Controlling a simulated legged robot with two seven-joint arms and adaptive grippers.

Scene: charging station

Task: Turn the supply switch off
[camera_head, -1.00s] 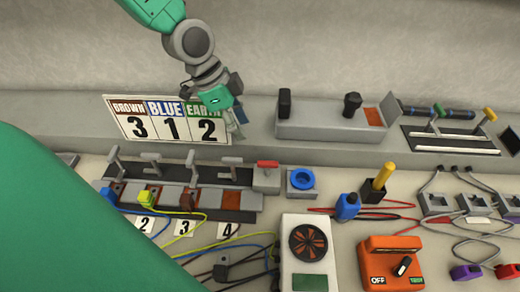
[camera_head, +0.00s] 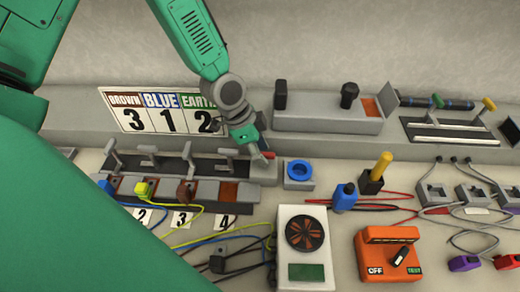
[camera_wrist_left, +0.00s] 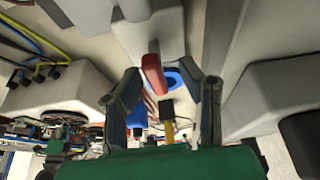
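A small grey switch box with a red lever (camera_head: 268,156) stands at the right end of the row of grey levers. It looks like the supply switch, though no label on it is readable. My left gripper (camera_head: 259,152) is just over this box and partly hides it. In the left wrist view, the red lever (camera_wrist_left: 153,76) stands up ahead of the two spread fingers (camera_wrist_left: 172,88), in the gap between them. The fingers are open, and I see no grip on the lever. My right gripper is not in view.
A blue round button (camera_head: 299,170) sits just right of the switch box. A fan unit (camera_head: 305,268) and an orange tester (camera_head: 388,255) stand in front. Grey levers (camera_head: 188,158) and coloured cables lie left. A grey ledge box (camera_head: 325,122) is behind.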

